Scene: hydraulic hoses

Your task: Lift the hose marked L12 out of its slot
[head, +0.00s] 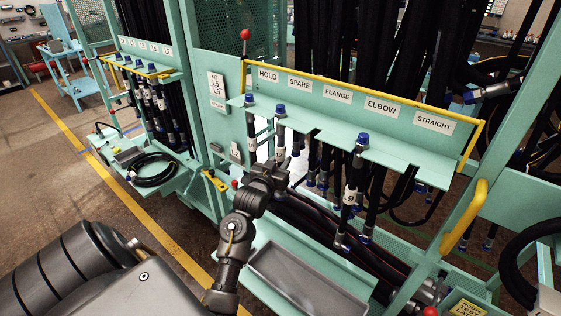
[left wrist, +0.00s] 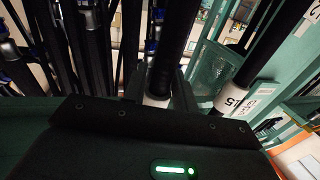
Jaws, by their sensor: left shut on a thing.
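My left gripper (head: 277,166) is shut on a black hose (head: 281,135) with a blue cap, which hangs at the slot under the SPARE label. In the left wrist view the fingers (left wrist: 160,88) close around this hose (left wrist: 174,45) near a white band; no marking is readable there. Its cap still shows at the rack's edge in the head view. I cannot read L12 on any hose. My right gripper is not in view.
A neighbouring hose (head: 250,125) hangs under HOLD; its white tag (left wrist: 234,100) is close on the right in the left wrist view. Another capped hose (head: 352,185) hangs near ELBOW. A yellow rail (head: 360,93) runs above the slots. A grey tray (head: 300,280) lies below.

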